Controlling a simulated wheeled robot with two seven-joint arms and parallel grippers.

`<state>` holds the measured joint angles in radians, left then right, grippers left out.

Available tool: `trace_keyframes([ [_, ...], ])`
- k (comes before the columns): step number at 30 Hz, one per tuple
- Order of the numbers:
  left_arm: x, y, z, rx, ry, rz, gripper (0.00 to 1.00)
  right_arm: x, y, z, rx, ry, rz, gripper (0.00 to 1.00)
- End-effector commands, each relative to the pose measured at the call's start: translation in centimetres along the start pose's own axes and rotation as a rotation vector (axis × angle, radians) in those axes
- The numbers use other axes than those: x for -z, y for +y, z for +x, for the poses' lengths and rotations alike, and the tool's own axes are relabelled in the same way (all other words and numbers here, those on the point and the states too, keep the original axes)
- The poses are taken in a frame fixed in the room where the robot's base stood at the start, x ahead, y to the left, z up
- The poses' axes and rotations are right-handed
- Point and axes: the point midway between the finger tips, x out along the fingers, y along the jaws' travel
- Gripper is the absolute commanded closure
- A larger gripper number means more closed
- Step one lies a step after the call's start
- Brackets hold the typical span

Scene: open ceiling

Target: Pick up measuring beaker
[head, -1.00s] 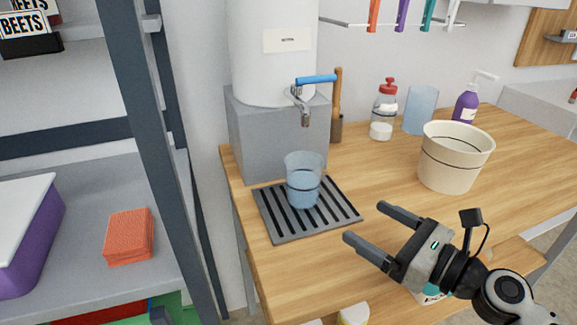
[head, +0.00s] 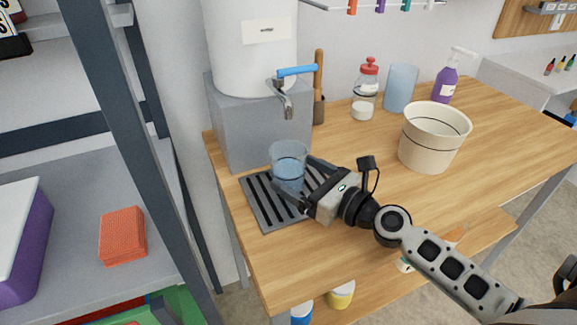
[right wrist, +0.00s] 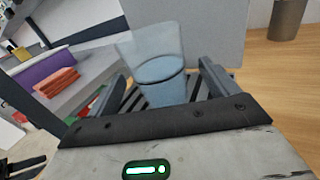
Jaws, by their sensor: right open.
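The measuring beaker (head: 288,165) is clear and bluish, partly filled with liquid. It stands upright on the slotted drip tray (head: 262,208) below the dispenser's tap. My right gripper (head: 293,177) is open, with its fingers reaching to either side of the beaker. In the right wrist view the beaker (right wrist: 160,75) sits between the two open fingers, with a gap on both sides. The near finger and gripper body hide its lower part in the head view. My left gripper is not in view.
The dispenser (head: 255,120) with its blue-handled tap (head: 296,72) stands just behind the beaker. A cream bucket (head: 432,140), a red-capped bottle (head: 366,85), a blue cup (head: 400,88) and a purple pump bottle (head: 445,80) stand farther right. A shelf post (head: 130,150) rises at left.

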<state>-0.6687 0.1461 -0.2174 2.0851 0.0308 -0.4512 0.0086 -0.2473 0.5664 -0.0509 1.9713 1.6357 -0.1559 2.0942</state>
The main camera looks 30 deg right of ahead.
Motion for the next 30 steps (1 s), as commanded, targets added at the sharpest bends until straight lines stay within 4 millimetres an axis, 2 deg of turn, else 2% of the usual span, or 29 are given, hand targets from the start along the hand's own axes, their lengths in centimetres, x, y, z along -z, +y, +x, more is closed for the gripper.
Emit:
trace_keyframes([
  [2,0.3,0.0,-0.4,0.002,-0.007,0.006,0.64,-0.6,0.1,1.3,0.0,-0.004,0.001,0.14],
  [6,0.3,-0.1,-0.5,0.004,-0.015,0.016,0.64,-0.4,0.2,3.4,0.0,-0.004,0.002,0.14],
  [9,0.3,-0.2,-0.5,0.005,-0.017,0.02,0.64,-0.3,0.2,4.3,0.0,-0.003,0.001,0.14],
  [17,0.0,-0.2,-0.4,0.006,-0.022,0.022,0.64,-0.1,0.3,4.5,0.0,-0.001,0.001,0.14],
  [23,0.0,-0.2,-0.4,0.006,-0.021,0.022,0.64,-0.1,0.2,4.5,0.0,-0.001,0.001,0.66],
  [25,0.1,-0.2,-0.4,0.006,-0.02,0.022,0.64,-0.2,0.2,4.5,0.0,-0.003,0.0,0.66],
  [26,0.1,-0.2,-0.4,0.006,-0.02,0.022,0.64,-0.2,0.2,4.5,0.0,-0.003,0.0,0.71],
  [30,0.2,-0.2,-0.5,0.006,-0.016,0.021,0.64,-0.2,0.2,4.5,0.0,-0.003,0.0,0.71],
])
